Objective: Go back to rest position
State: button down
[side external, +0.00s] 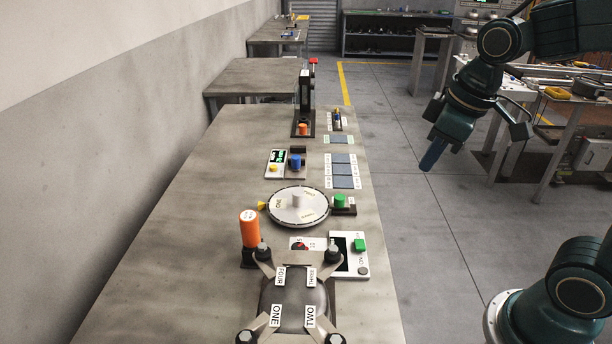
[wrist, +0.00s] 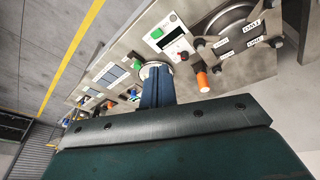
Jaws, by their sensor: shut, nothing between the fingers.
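My gripper (side external: 433,154) hangs in the air to the right of the long workbench, above the floor, in the side external view. Its blue fingers are together and point down to the left, with nothing between them. In the wrist view the shut fingers (wrist: 157,86) stick out past the dark gripper body and cover part of the bench. My gripper touches nothing.
The workbench (side external: 172,235) holds a compressor dome (side external: 293,291) with labelled clamps, an orange cylinder (side external: 249,228), a round dial plate (side external: 312,213), a green button (side external: 359,245) and blue pads (side external: 342,170). Side tables (side external: 573,148) stand behind my arm. The floor between is clear.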

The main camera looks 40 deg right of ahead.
jog(key=s+r+m+t, duration=0.1)
jog(key=s+m+t, duration=0.1)
jog(key=s, duration=0.6)
jog(key=shift+s+a+m, duration=0.25)
jog(key=shift+a+m, duration=0.05)
jog(key=shift+m, duration=0.4)
jog(key=c, duration=1.7)
grip_release()
jog(key=shift+r, duration=0.1)
jog(key=o, duration=0.4)
jog(key=shift+w, duration=0.1)
jog(key=shift+c, duration=0.2)
jog(key=shift+o, duration=0.7)
jog(key=shift+w, duration=0.5)
jog(key=w+d+f+m+g, duration=0.1)
jog(key=w+f+m, duration=0.3)
jog(key=w+f, duration=0.4)
jog(key=w+d+f+m+g, duration=0.1)
jog(key=w+f+m+g, duration=0.3)
jog(key=w+f, duration=0.4)
jog(key=w+m, duration=0.1)
jog(key=w, duration=0.3)
jog(key=shift+d+f, duration=0.1)
